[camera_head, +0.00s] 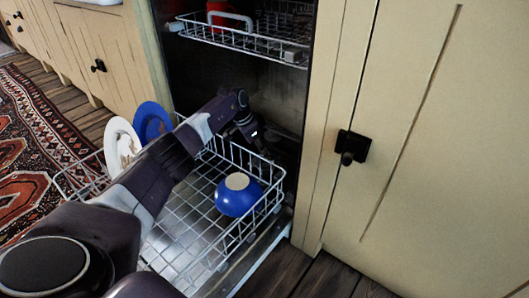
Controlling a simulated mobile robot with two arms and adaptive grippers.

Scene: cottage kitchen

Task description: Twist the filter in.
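My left arm reaches from the lower left over the lower rack and into the dark dishwasher interior (235,72). My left gripper (261,152) is inside, low down behind the back part of the lower rack. It is dark and small there, so I cannot tell whether its fingers are open or shut. I cannot make out the filter; the dishwasher floor around the gripper is in shadow and partly hidden by the rack and my arm. My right gripper is not in view.
The lower rack (185,241) is pulled out, with an upturned blue bowl (236,196), a white plate (121,143) and a blue plate (151,121). The upper rack (240,38) hangs above, holding a red item (217,11). A cream cabinet door (440,150) stands at right.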

